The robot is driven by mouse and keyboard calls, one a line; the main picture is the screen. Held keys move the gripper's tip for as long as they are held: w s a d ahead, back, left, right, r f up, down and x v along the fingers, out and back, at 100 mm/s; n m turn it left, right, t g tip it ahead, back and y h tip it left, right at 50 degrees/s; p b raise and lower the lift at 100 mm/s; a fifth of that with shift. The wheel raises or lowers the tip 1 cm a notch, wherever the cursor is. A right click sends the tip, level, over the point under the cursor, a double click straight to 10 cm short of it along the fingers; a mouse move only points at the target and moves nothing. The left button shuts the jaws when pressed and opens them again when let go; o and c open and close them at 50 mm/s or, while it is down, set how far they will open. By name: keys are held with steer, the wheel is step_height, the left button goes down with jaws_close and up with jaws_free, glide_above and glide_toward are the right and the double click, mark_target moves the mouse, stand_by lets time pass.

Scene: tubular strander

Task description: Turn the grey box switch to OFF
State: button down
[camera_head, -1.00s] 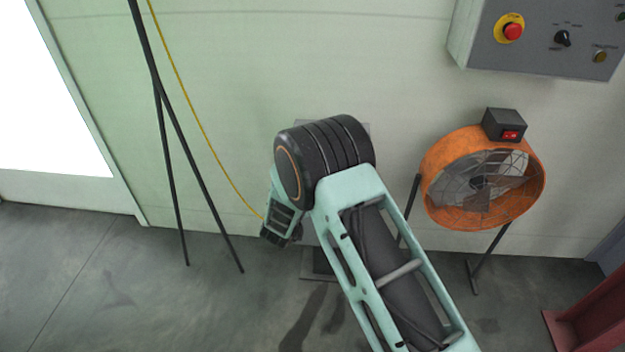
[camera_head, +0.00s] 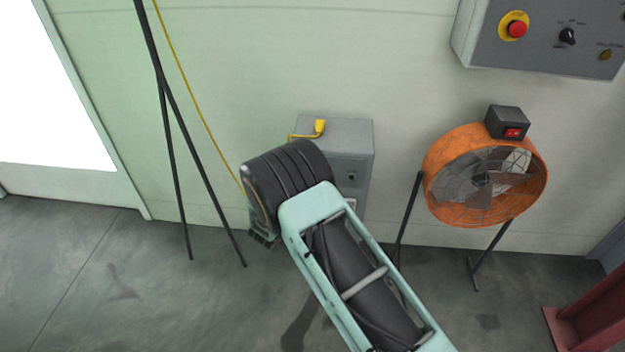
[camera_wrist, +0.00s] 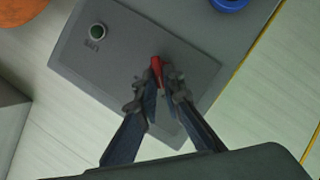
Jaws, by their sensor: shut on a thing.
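The grey box (camera_head: 357,150) stands by the wall in the head view, partly hidden behind my arm. A yellow connector sits on its top. In the wrist view the box's grey face (camera_wrist: 120,55) fills the middle, with a round dark-green lamp (camera_wrist: 97,31) labelled LIVE. A red switch handle (camera_wrist: 156,66) stands out from this face. My gripper (camera_wrist: 161,80) is at the face, its two fingertips closed on the red handle from both sides. The handle's base and any ON or OFF marks are hidden by the fingers or too small to read.
An orange fan (camera_head: 485,180) with a small black switch box stands right of the grey box. A grey control panel (camera_head: 545,40) with a red button hangs above it. Black stand legs (camera_head: 180,160) and a yellow cable (camera_head: 195,95) are at the left.

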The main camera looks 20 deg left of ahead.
steer(key=c, duration=2.1)
jaws_free()
steer(key=v, duration=1.2)
